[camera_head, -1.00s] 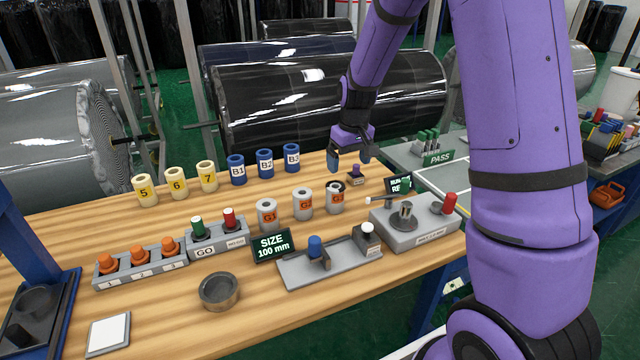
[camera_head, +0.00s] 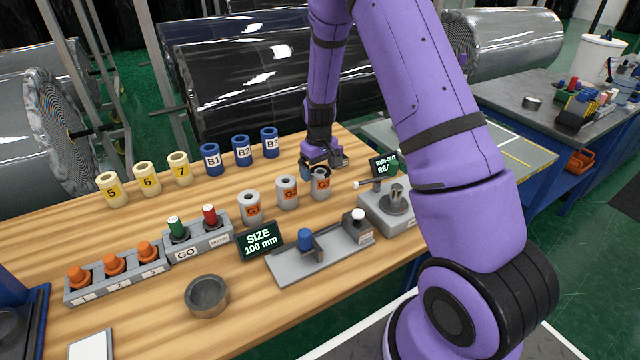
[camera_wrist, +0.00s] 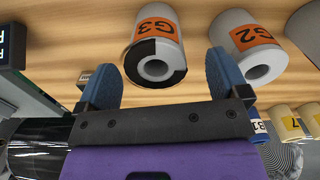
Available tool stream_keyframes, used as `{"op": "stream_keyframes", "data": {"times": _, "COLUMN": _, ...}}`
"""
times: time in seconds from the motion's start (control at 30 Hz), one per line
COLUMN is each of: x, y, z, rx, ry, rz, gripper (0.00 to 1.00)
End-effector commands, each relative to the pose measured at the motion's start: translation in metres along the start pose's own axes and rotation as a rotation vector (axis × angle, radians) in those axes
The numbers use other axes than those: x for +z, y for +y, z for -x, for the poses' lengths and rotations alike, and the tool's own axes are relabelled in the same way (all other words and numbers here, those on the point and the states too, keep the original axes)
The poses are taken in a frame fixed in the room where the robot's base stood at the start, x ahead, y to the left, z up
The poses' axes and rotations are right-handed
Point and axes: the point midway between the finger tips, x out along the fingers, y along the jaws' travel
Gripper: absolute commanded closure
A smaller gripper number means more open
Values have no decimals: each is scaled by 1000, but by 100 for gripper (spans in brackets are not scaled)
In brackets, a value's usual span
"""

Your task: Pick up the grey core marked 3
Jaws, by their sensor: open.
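The grey core marked G3 (camera_head: 320,186) stands upright on the wooden table, at the right end of a row of grey cores with orange labels. My gripper (camera_head: 322,163) is low, just behind it, and partly covers its top edge. In the wrist view, the G3 core (camera_wrist: 156,50) shows its open end, with a black patch on part of the rim. The two blue fingers of my gripper (camera_wrist: 162,78) are apart and empty. The core appears between their directions, beyond the tips; I cannot tell whether they touch it.
The G2 core (camera_head: 287,192) stands close to the left of G3, and G1 (camera_head: 250,207) farther left. A dark display (camera_head: 383,167) and a grey fixture (camera_head: 385,212) stand close on the right. Blue cores (camera_head: 242,150) stand behind to the left.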

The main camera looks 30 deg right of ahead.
Motion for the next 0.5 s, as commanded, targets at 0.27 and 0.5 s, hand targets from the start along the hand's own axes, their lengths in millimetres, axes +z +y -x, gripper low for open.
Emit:
{"op": "stream_keyframes", "data": {"times": 0.27, "x": -1, "y": 4, "z": -38, "rx": -1, "ry": -2, "rz": -2, "gripper": 7}}
{"op": "stream_keyframes", "data": {"times": 0.5, "x": -2, "y": 4, "z": -46, "rx": 0, "ry": 0, "rz": -1, "gripper": 7}}
